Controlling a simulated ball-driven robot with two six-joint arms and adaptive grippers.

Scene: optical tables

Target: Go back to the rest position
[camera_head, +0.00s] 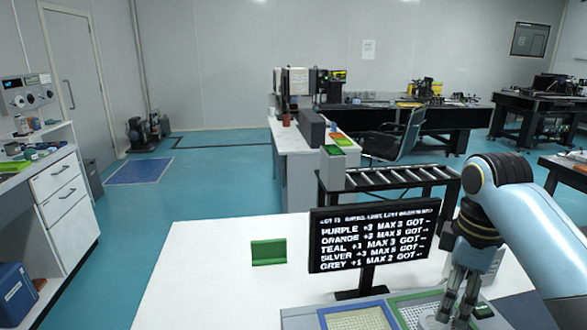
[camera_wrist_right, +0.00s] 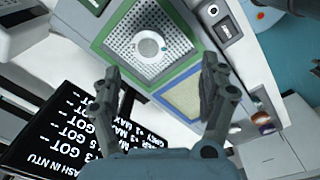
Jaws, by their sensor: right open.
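My right gripper (camera_head: 458,308) hangs at the lower right of the head view, its fingers pointing down over the green-rimmed tray (camera_head: 398,301). In the right wrist view its two fingers (camera_wrist_right: 163,88) stand wide apart with nothing between them. That view also shows a perforated grey plate (camera_wrist_right: 125,44) in a green frame, with a round white piece (camera_wrist_right: 149,45) on it. The gripper is open and empty. My left gripper does not show in either view.
A black screen (camera_head: 372,238) with white text stands on the white table (camera_head: 200,262), left of my right arm. A blue-rimmed tray (camera_head: 325,315) lies in front of it. A green piece (camera_head: 268,252) is left of the screen. A roller rack (camera_head: 390,178) stands behind.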

